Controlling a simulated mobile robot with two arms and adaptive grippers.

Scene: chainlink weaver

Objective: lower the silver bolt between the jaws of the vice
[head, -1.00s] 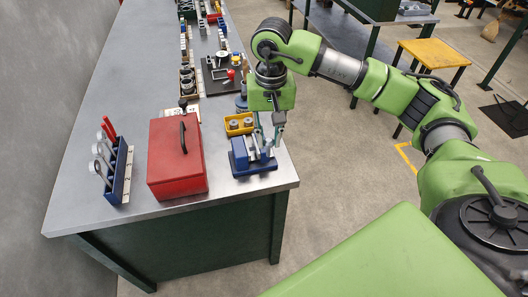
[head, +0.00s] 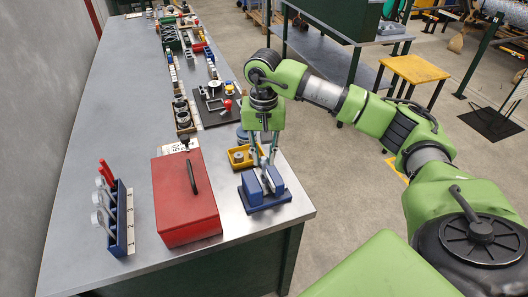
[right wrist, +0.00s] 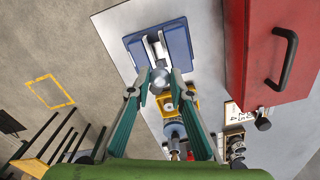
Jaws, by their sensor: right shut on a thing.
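The blue vice (head: 268,199) stands near the front right corner of the bench, with two blue jaw blocks and pale metal faces between them. My right gripper (head: 267,162) points down over the vice. In the right wrist view its fingers (right wrist: 160,88) are shut on the silver bolt (right wrist: 159,79), whose round end shows between the fingertips. The vice (right wrist: 177,42) lies just beyond the bolt there, its jaw gap roughly in line with it. I cannot tell whether the bolt's lower end is inside the gap. My left gripper is out of view.
A red toolbox (head: 186,197) stands left of the vice. A yellow bin (head: 240,157) sits close behind it. A blue rack with wrenches (head: 120,220) is at the front left. Several parts and trays line the bench's right edge farther back.

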